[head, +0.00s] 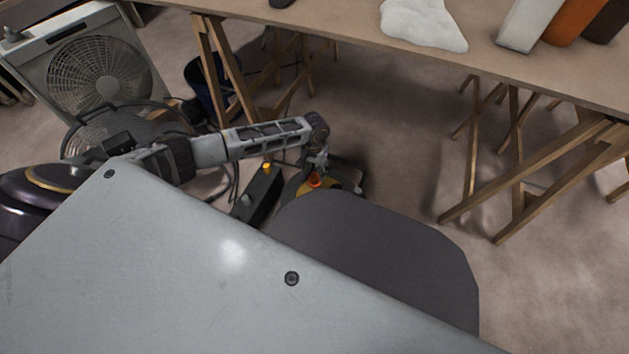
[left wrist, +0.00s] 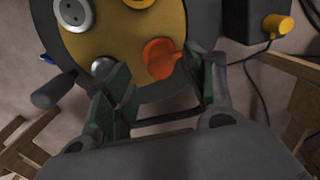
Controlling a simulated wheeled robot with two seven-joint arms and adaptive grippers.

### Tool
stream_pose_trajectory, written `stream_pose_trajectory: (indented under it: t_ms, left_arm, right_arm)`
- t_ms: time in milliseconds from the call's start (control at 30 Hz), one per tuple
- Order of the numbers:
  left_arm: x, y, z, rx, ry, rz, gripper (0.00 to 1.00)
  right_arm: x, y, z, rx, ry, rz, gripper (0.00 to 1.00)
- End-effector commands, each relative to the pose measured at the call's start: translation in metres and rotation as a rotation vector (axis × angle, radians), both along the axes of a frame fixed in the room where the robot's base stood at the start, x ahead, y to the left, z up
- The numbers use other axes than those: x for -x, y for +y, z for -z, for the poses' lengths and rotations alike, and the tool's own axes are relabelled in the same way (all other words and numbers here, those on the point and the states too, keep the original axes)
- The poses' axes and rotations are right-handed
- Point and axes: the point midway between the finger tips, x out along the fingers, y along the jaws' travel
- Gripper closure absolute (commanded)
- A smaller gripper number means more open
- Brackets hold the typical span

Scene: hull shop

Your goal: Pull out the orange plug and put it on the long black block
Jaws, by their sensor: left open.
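The orange plug (head: 314,182) sits in the yellow face of a round cable reel (head: 328,185). In the left wrist view the plug (left wrist: 160,60) stands on the yellow reel face (left wrist: 128,38), beside pale round sockets. My left gripper (head: 318,163) is over the reel. Its green-padded fingers (left wrist: 157,85) are apart, with the plug just beyond and between the tips; I cannot tell if either touches it. The long black block (head: 262,193) lies left of the reel, carrying a yellow plug (head: 267,168) and a grey one (head: 246,200). My right gripper is out of view.
A wooden table (head: 350,42) on trestles spans the back. Dark cables lie near the block and reel.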

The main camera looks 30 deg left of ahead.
Motion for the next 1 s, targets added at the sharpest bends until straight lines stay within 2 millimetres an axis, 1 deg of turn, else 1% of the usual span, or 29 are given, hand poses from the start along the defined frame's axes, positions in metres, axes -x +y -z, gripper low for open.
stream_pose_trajectory:
  t_ms: [33, 300, 500, 700, 1000]
  left_arm:
    - [0.0, 0.0, 0.004, 0.0, 0.0, 0.0, 0.45]
    - [0.0, 0.0, 0.013, -0.001, 0.0, 0.0, 0.45]
    - [0.001, 0.0, 0.031, -0.001, 0.001, -0.002, 0.45]
    - [0.0, 0.0, 0.045, 0.001, 0.0, -0.001, 0.45]
    - [0.0, 0.0, 0.051, 0.0, 0.0, -0.001, 0.45]
  right_arm:
    - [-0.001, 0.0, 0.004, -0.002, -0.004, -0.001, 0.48]
    - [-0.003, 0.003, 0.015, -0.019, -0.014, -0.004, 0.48]
    - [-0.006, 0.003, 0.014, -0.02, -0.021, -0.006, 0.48]
    - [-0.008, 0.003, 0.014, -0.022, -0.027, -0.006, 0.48]
    - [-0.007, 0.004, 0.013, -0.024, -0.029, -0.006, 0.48]
